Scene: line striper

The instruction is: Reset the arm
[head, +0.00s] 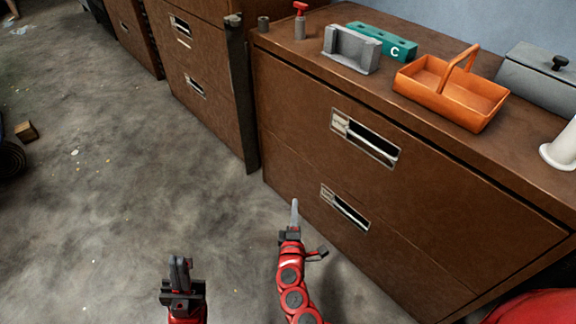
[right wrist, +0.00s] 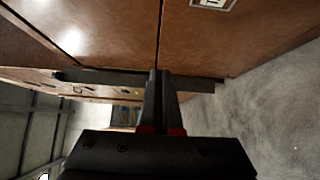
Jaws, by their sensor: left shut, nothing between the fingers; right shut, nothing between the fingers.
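My left gripper (head: 180,268) is at the bottom of the head view, above the grey floor. Its fingers are shut with nothing between them. My right gripper (head: 294,212) is to the right of it, in front of the brown cabinet's lower drawers and apart from the objects on top. Its fingers are shut and empty. In the right wrist view the shut fingers of the right gripper (right wrist: 160,85) point toward the brown drawer fronts. Whether the right fingers touch the cabinet cannot be told.
The brown cabinet (head: 300,120) carries a red-topped bottle (head: 300,24), a grey holder (head: 351,50), a teal block (head: 385,42), an orange basket (head: 452,94), a grey box (head: 540,78) and a white object (head: 562,148). The floor (head: 100,180) at left is mostly open.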

